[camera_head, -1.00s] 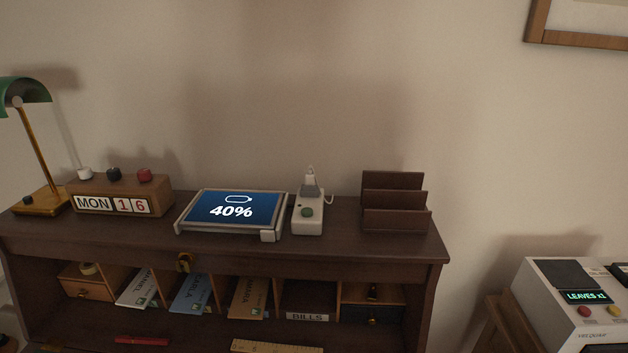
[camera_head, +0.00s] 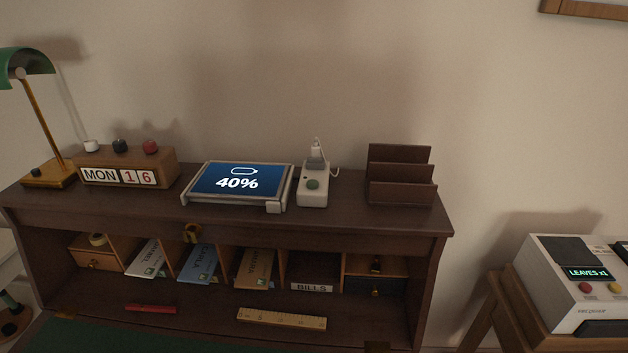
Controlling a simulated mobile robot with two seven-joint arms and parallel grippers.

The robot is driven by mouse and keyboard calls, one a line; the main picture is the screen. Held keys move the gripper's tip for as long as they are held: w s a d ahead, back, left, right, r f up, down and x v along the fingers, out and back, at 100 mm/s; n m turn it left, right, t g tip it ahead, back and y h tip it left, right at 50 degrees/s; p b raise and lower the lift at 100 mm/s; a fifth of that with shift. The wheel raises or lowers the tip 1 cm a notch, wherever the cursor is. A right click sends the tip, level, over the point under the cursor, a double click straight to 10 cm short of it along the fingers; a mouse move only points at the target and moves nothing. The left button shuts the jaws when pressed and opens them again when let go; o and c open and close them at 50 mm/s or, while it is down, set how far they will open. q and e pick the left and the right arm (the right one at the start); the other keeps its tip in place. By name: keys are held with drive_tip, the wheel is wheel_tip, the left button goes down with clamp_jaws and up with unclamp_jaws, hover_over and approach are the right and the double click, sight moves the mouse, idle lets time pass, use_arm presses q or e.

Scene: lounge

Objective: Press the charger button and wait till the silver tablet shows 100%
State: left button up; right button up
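The silver tablet (camera_head: 238,182) lies on top of the dark wooden desk, its blue screen showing a battery outline and 40%. Neither of my grippers is in view.
The desk top (camera_head: 340,208) also holds a lamp (camera_head: 40,120), a calendar block (camera_head: 128,166) and an empty dark letter rack (camera_head: 400,178). Pigeonholes below hold envelopes. A white machine (camera_head: 575,285) reading LEAVES x1 stands on a wooden stand at right.

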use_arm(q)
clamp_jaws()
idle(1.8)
